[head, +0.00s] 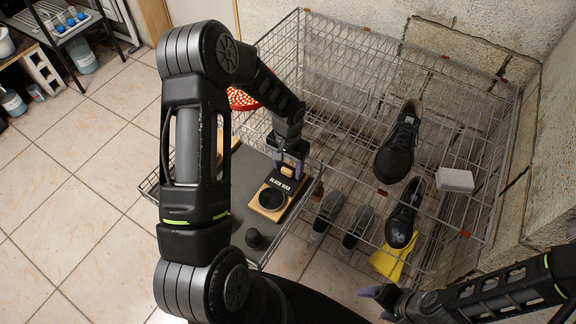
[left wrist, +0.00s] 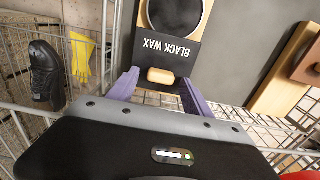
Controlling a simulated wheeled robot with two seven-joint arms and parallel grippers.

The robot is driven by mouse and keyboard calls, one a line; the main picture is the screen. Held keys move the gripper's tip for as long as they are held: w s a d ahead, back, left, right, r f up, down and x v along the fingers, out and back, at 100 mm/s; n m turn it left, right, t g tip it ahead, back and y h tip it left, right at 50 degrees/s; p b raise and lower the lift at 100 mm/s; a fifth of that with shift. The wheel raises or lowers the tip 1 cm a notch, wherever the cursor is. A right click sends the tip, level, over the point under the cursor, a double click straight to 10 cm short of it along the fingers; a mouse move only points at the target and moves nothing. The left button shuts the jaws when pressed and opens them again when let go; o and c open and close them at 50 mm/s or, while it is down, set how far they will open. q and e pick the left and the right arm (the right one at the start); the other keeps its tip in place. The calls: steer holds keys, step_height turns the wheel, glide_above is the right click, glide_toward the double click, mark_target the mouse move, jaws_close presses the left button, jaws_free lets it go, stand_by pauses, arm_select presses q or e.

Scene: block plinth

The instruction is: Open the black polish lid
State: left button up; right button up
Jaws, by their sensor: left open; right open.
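A wooden block (head: 266,212) with a round black polish well (head: 272,198) sits on the grey board. A black panel lettered BLACK WAX (head: 281,184) adjoins the well; it also shows in the left wrist view (left wrist: 150,48). I cannot tell whether this panel is the lid or how far it is tilted. A small pale wooden knob (left wrist: 160,76) is at the panel's near edge. My left gripper (head: 289,168) is open, its purple fingers on either side of the knob; contact is unclear. My right gripper (head: 379,292) is open and empty, low near the wire rack.
The grey board (head: 240,176) lies in a wire basket and carries a small black cup (head: 254,239). A red dish (head: 240,98) is behind my left arm.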

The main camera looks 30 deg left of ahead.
mark_target(288, 169)
arm_select(q)
step_height(288, 169, up, 8)
steer(key=shift+f, duration=0.1)
stand_by(0.4)
stand_by(0.4)
